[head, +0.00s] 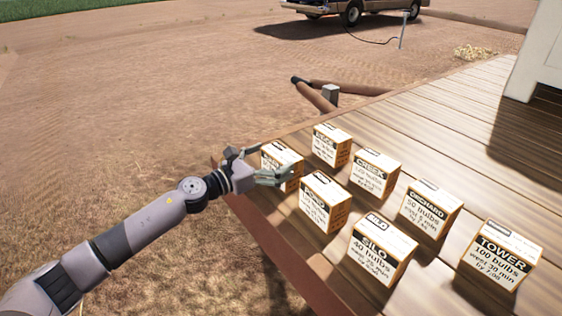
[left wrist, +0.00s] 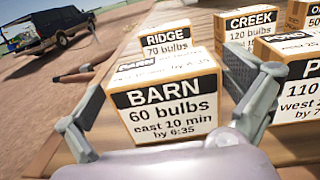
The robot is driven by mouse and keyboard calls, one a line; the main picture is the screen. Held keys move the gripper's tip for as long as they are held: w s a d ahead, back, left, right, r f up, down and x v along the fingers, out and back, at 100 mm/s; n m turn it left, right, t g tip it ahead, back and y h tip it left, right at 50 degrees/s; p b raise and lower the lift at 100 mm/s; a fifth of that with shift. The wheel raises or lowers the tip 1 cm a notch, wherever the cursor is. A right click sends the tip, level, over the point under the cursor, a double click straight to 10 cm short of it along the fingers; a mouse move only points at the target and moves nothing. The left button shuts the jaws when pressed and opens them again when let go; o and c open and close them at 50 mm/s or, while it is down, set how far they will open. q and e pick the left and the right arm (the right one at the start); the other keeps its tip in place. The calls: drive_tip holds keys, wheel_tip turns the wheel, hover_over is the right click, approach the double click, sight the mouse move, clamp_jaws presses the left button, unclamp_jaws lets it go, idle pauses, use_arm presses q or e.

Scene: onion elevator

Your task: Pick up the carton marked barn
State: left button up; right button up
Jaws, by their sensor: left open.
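The carton marked barn (left wrist: 162,105) fills the middle of the left wrist view, with "60 bulbs, east 10 min by 6:35" on its front. It stands upright on the wooden deck. In the head view the barn carton (head: 279,154) is at the far left corner of the group, partly hidden by my gripper. My left gripper (head: 272,168) is open at that carton. In the left wrist view the fingers of my left gripper (left wrist: 165,128) stand on either side of the carton's front; I cannot tell whether they touch it. My right gripper is not in view.
Close by stand the ridge (head: 331,145), pond (head: 326,202) and creek (head: 375,173) cartons. The silo (head: 381,250), orchard (head: 430,209) and tower (head: 502,255) cartons stand nearer. The deck (head: 455,125) is bare behind them. A truck (head: 355,8) is far off.

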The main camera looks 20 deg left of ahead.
use_arm(q)
drive_tip(key=shift+x, duration=1.45)
drive_tip(key=shift+s, duration=0.1)
drive_tip(key=shift+c, duration=0.4)
drive_tip(key=shift+c, duration=0.7)
drive_tip(key=shift+r, duration=0.1)
drive_tip(key=c, duration=1.1)
